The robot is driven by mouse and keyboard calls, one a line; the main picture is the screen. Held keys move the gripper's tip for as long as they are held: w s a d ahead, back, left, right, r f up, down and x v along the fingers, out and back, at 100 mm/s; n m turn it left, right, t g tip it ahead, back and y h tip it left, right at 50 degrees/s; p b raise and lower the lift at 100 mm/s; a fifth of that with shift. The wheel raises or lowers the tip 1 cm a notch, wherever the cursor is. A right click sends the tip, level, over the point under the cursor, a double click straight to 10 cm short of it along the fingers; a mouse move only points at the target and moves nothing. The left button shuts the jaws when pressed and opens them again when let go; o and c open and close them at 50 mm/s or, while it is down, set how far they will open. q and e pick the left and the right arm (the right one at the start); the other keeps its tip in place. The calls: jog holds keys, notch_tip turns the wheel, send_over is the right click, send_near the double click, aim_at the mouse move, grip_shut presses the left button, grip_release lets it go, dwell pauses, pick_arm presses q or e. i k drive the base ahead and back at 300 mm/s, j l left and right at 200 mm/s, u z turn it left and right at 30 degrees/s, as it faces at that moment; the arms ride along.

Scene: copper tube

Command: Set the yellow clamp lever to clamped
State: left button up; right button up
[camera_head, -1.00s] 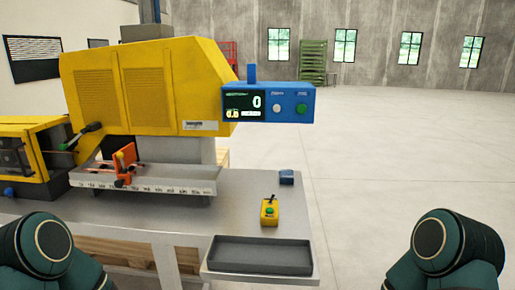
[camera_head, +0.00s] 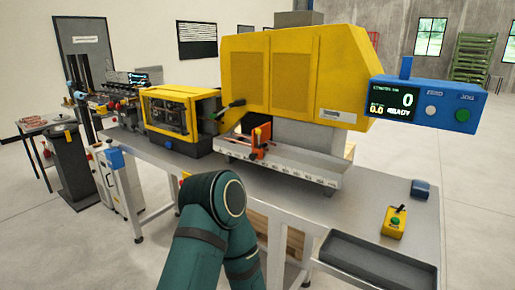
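A dark-handled lever (camera_head: 230,107) sticks out beside the yellow enclosed unit (camera_head: 180,115), tilted up to the right. My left arm comes up at the bottom middle, in front of the bench, with its gripper out of frame. My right gripper is not in view.
The metal bench (camera_head: 365,195) carries a yellow box with a green button (camera_head: 395,222), a small blue block (camera_head: 420,189) and an empty dark tray (camera_head: 375,262). A blue display panel (camera_head: 420,104) reads READY. More machinery (camera_head: 110,100) stands at the left.

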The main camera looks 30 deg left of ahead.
aim_at(259, 131)
jog(key=i+j+z, duration=0.25)
jog(key=j, duration=0.75)
jog(key=i+j+z, duration=0.2)
jog(key=j, duration=0.85)
jog(key=j+z, duration=0.25)
jog(key=j, duration=0.75)
